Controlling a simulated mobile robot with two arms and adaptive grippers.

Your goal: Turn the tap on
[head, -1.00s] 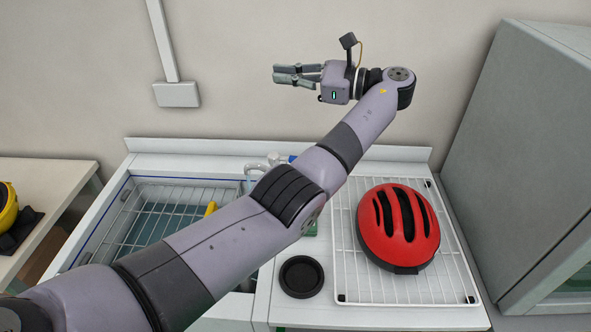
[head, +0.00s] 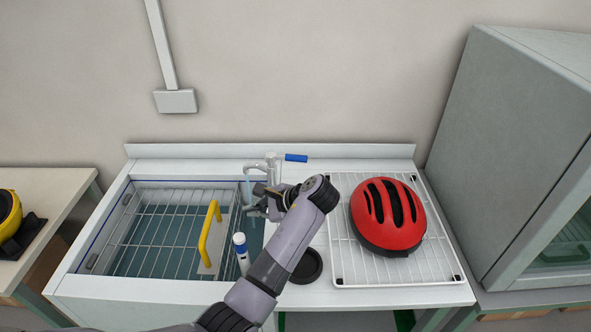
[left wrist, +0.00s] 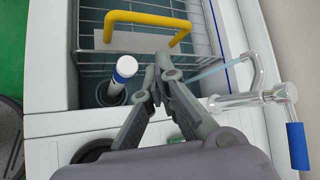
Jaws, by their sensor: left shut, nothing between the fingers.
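The clear tap (head: 268,165) stands at the back of the sink, with a blue lever (head: 296,158) pointing right in the head view. The tap also shows at the right of the left wrist view (left wrist: 250,98), with its blue lever (left wrist: 297,146). A pale blue stream of water (left wrist: 208,72) runs from its spout. My left gripper (head: 256,202) is in front of and below the tap, over the sink's right edge, apart from the lever. In the left wrist view the gripper (left wrist: 156,80) is shut and empty. My right gripper is not in view.
The sink (head: 125,284) holds a wire rack, a yellow handle (head: 209,232) and a white, blue-banded tube (head: 241,252). A black round dish (head: 308,266) and a red helmet (head: 386,218) on a white rack (head: 344,269) are right. A grey cabinet (head: 500,140) stands far right.

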